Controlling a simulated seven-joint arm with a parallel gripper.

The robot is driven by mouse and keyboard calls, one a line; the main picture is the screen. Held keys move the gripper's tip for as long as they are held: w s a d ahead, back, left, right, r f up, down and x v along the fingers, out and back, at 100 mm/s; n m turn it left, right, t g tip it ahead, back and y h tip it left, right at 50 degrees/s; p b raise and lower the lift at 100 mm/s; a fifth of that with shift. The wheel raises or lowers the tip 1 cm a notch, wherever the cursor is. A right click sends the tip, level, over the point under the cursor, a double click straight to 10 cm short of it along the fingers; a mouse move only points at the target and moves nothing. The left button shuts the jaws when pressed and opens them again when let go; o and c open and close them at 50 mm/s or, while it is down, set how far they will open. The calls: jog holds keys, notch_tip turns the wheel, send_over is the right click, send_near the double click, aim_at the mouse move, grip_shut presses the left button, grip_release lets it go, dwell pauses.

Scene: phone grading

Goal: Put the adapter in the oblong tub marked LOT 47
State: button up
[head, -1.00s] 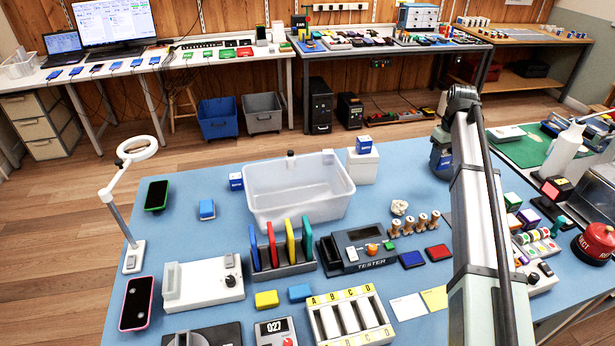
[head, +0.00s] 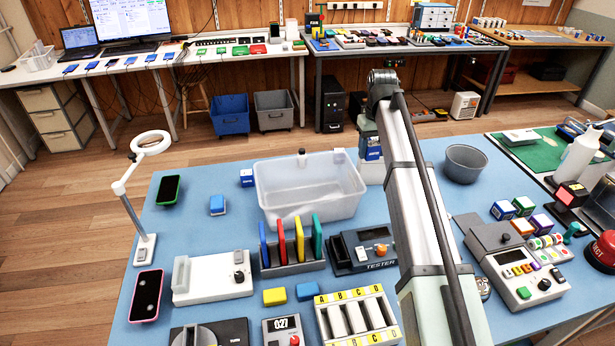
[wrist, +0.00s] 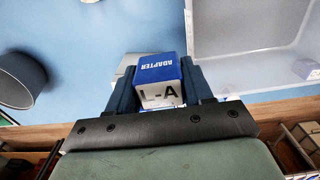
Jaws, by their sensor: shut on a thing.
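The adapter is a small blue and white box (wrist: 158,80) with ADAPTER and L-A printed on it. In the wrist view it sits between the two dark fingers of my gripper (wrist: 158,88), which is shut on it. In the head view my gripper (head: 371,138) is above the white block (head: 372,173) at the back of the blue table, with the adapter (head: 374,153) at the block's top. I cannot tell whether they touch. The oblong translucent tub (head: 310,205) stands just left of it and looks empty. Its marking is not readable.
A round grey bowl (head: 465,163) stands right of my arm. A second blue and white box (head: 247,178) is left of the tub. A rack of coloured slabs (head: 292,262) and a tester (head: 365,248) stand in front.

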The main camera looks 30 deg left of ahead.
send_over(308, 197)
jog(key=s+d, duration=0.2)
jog(key=s, duration=0.1)
jog(key=shift+w+a+f, duration=0.1)
jog(key=shift+a+f, duration=0.05)
jog(key=shift+f, duration=7.4)
jog(key=shift+f, duration=0.1)
jog(key=o, duration=1)
notch_tip(308, 197, up, 12)
jog(key=shift+r, duration=0.15)
